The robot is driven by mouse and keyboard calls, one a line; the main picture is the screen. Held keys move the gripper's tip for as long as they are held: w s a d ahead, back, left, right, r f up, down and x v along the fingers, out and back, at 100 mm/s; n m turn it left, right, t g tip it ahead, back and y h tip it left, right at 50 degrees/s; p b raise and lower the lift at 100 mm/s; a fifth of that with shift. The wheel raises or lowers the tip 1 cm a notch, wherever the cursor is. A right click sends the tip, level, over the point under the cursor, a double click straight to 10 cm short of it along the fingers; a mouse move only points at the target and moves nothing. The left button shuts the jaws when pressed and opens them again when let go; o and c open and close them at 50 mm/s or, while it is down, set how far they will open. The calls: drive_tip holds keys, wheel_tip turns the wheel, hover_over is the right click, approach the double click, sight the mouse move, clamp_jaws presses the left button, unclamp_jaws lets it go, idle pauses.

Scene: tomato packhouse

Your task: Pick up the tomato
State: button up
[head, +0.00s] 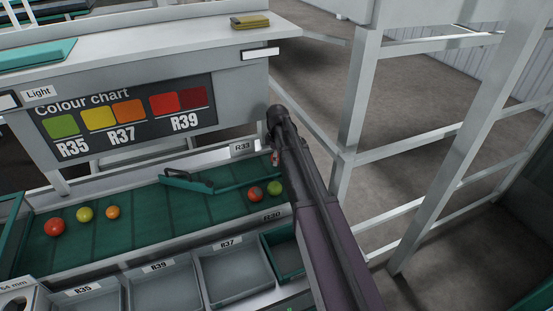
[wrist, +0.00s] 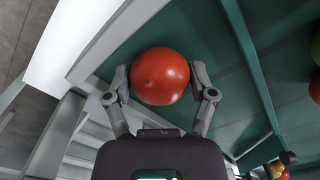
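A round red tomato (wrist: 160,76) fills the middle of the wrist view, with the green belt behind it. My gripper (wrist: 160,72) has one finger on each side of it, and both fingertips appear to touch its sides. In the head view my gripper (head: 275,142) is at the right end of the belt, mostly hidden by my arm. Only a small red patch of the tomato (head: 275,158) shows below it. I cannot tell whether the tomato is clear of the belt.
The green belt (head: 150,215) carries other tomatoes: a red one (head: 54,227), a yellow one (head: 85,214), an orange one (head: 112,212), a red-green one (head: 255,194) and a green one (head: 274,187). A green diverter bar (head: 200,185) crosses the belt. Grey bins (head: 235,272) line the front.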

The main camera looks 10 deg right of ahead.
drive_tip(key=shift+r, duration=0.1)
idle(0.4)
wheel_tip(320, 180, up, 10)
drive_tip(key=p, duration=1)
drive_tip(key=shift+s, duration=0.1)
idle(1.0)
